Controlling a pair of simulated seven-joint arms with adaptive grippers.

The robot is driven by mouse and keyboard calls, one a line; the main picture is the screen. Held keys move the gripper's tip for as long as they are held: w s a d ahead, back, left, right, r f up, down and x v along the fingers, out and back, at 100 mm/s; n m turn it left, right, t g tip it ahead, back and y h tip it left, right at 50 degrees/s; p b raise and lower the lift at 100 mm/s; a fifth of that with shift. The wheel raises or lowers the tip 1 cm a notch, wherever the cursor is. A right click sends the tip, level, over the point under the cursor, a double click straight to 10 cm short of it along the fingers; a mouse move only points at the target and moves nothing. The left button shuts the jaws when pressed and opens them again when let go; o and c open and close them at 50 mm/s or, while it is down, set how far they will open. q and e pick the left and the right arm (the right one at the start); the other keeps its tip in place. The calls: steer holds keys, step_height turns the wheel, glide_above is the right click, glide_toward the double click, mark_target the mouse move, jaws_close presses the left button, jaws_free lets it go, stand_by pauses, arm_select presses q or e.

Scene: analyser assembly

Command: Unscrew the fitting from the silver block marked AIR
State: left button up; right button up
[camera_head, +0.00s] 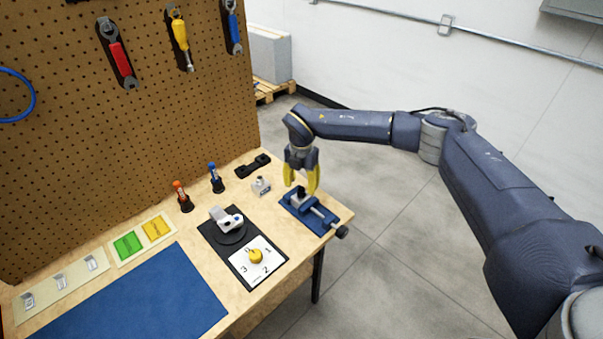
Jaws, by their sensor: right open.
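A small silver block (261,188) stands on the wooden table, left of my right gripper. A small light piece sits on its top; its marking is too small to read, and I cannot tell whether this is the AIR block with its fitting. My right gripper (301,187) has yellow fingers pointing down and spread open. It hovers at the blue vise (311,213), around or just above a dark piece (302,193) at the vise jaws. I see no clear grip on it. My left gripper is out of view.
A black base with a grey-white device (227,219) and a yellow dial (255,256) stands left of the vise. Orange (182,197) and blue (216,178) tools stand upright behind. A black bracket (253,165) lies farther back. A pegboard (120,120) walls the back; the blue mat (135,300) is bare.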

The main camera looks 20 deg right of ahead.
mark_target(302, 189)
steer(key=shift+f, duration=1.9)
jaws_close()
steer(key=n, duration=0.4)
